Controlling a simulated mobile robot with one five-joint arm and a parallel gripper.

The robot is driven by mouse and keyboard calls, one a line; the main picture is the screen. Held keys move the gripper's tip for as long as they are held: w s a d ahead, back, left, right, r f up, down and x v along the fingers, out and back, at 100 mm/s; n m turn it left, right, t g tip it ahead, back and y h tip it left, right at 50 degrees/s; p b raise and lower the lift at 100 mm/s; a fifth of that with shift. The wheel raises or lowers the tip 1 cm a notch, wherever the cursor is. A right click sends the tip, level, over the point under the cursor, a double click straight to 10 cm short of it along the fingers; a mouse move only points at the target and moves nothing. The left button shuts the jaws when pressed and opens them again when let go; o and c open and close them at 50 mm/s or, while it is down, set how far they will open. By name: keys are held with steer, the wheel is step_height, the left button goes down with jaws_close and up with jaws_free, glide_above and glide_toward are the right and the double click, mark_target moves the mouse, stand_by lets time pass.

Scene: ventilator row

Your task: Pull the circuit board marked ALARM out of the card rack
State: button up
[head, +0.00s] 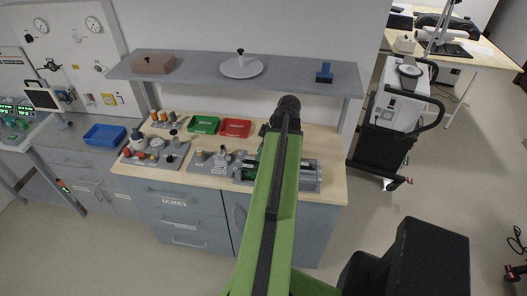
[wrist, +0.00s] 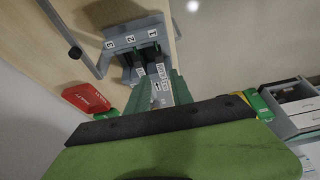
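The card rack is a grey frame in the wrist view (wrist: 148,30), with slot labels 1, 2 and 3 on its edge. Green circuit boards (wrist: 175,88) with dark handles and white labels stand in it. In the head view the rack (head: 308,181) is partly hidden behind my green arm. The head view does not show my fingertips.
A red tray (head: 236,127) and a green tray (head: 204,124) lie at the back of the bench. Grey fixtures with knobs (head: 214,161) stand left of the rack. A shelf (head: 200,70) hangs above.

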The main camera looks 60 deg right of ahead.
mark_target(247, 166)
steer(key=b+x, duration=1.2)
steer(key=x, duration=0.3)
steer(key=shift+a+f+b, duration=0.1)
steer(key=shift+f+b, duration=0.1)
steer(key=shift+b, duration=0.15)
jaws_close()
step_height(247, 166, up, 9)
steer(key=p, duration=0.8)
steer(key=shift+f+p, duration=0.1)
steer(key=shift+p, duration=0.3)
steer(key=shift+f, duration=0.1)
